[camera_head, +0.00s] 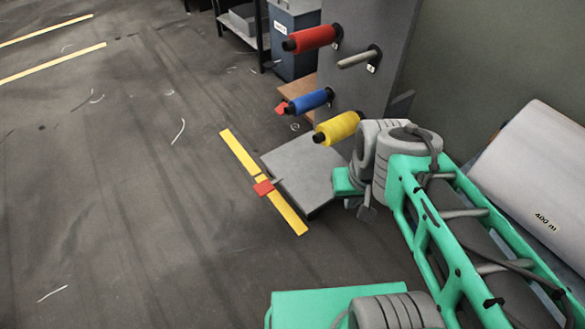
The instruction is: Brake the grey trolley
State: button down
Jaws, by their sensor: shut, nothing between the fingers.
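A red pedal-like piece (264,188) sticks out from the deck's left edge, over a yellow floor strip (240,155). Whether it is up or down I cannot tell. My wrist and green arm hide the deck's right end.
Red (312,38), blue (310,101) and yellow (338,128) spools sit on the panel's pegs; one peg (358,58) is bare. A brown deck (298,88) with a red piece (281,107) lies behind. A big white roll (535,180) stands right. The floor at left is open.

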aim_at(262, 188)
jog(key=u, duration=0.75)
jog(key=i, duration=1.05)
jog(key=z, duration=0.3)
